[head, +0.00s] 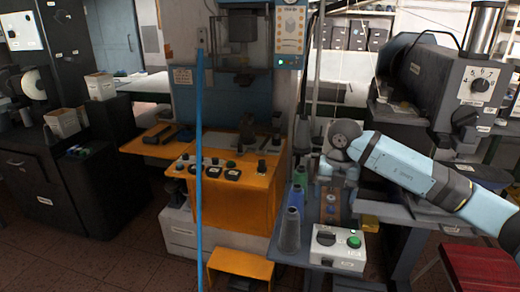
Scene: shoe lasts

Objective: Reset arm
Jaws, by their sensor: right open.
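My right arm (415,172) comes in from the right, with its wrist bent downward. My right gripper (335,188) hangs from it, pointing down over the small grey side table and beside the thread cones. It is open, and I see nothing held in it; its fingertips are small and hard to make out. My left arm and gripper are not in view. No shoe last can be made out clearly.
An orange machine (235,205) stands in the middle, with a blue pole (199,180) before it. Thread cones (289,230) and a white control box (337,250) stand on the side table. A grey machine (440,85) is at right, a red stool (478,268) below. Floor is clear at lower left.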

